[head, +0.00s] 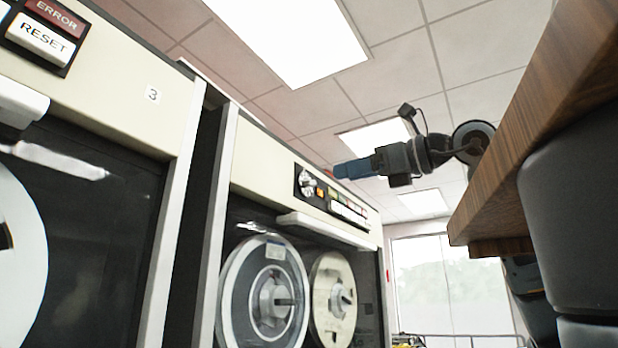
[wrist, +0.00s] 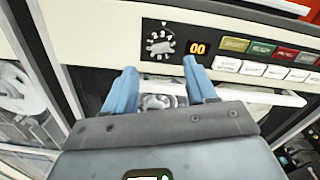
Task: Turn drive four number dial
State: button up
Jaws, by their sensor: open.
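The number dial (wrist: 159,45) is a round silver knob with marks around it, on a black panel at the top of a tape drive. The dial also shows in the head view (head: 306,183). The drive's own number label is not seen.
Colored and white buttons (wrist: 265,58) sit right of the display. A pale handle bar (head: 325,229) juts out below the panel. A drive marked 3 (head: 153,94) stands to the left. A wooden top (head: 545,125) is at the right.

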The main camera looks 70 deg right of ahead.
aim_at(309, 183)
jog(key=p+x, duration=0.2)
jog(key=x, duration=0.5)
jog(key=shift+w+d, duration=0.15)
jog(key=shift+w, duration=0.25)
jog(key=shift+c, duration=0.4)
grip_shut()
